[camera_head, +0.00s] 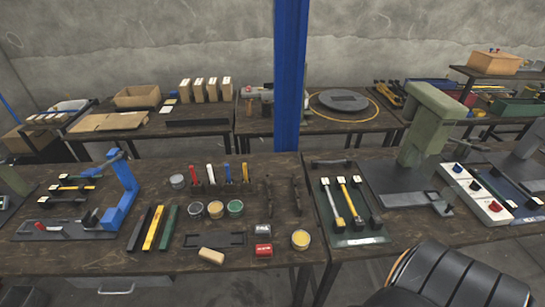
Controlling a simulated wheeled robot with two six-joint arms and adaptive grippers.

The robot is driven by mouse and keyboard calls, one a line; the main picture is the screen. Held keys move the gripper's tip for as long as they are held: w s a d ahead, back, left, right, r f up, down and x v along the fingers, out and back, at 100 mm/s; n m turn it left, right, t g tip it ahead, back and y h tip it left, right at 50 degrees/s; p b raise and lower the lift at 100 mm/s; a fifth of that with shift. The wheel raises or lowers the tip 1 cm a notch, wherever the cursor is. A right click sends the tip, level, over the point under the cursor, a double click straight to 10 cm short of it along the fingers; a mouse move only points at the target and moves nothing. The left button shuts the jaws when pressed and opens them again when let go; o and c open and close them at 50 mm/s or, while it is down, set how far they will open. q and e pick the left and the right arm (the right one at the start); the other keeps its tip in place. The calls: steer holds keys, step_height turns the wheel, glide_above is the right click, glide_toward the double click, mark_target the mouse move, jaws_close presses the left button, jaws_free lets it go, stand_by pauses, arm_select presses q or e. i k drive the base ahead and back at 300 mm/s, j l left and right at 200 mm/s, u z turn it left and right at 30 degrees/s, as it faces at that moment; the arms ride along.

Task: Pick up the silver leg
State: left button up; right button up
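A silver leg (332,205) with a pale square tab at its far end lies on a dark green tray (352,239) on the right-hand front bench. It lies leftmost on the tray, beside a yellow leg (351,203) and a black leg (367,203), apart from both. Neither my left gripper nor my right gripper can be made out in the head view. A large dark rounded part fills the lower right corner, in front of the bench edge.
A green press (428,128) stands right of the tray, with a white control box (476,197) beyond it. A blue press (121,198) stands on the left bench. Cans and coloured bars lie between.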

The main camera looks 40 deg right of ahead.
mark_target(339, 224)
steer(key=z, duration=1.75)
steer(key=l+u, duration=0.15)
steer(key=u, duration=0.2)
steer(key=k, duration=0.05)
